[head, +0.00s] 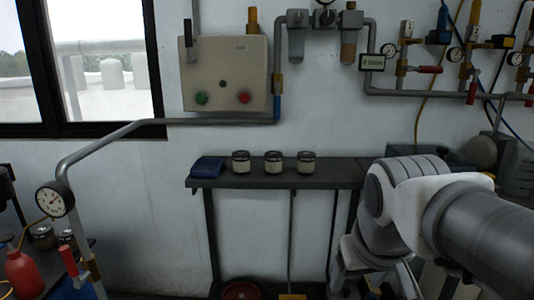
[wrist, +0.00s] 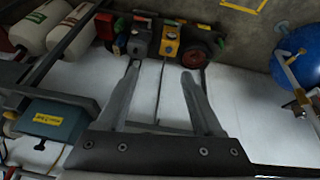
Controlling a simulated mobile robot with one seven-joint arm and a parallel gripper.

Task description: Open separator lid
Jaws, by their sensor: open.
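I cannot tell for sure which thing is the separator or its lid. A teal box (wrist: 52,122) with a yellow label too small to read sits at the left of the wrist view. My gripper (wrist: 160,70) is open in the wrist view, its two grey fingers wide apart with nothing between them. The box lies left of the fingers, apart from them. In the head view my arm reaches in from the right and partly hides a grey-green box (head: 405,150) behind it; my gripper's fingertips cannot be made out there.
A narrow dark shelf (head: 270,180) holds three jars (head: 273,162) and a blue folded item (head: 207,167). Pipes, gauges and a control box (head: 224,73) line the wall. Yellow and red equipment (wrist: 168,40) and a blue round tank (wrist: 297,55) show in the wrist view.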

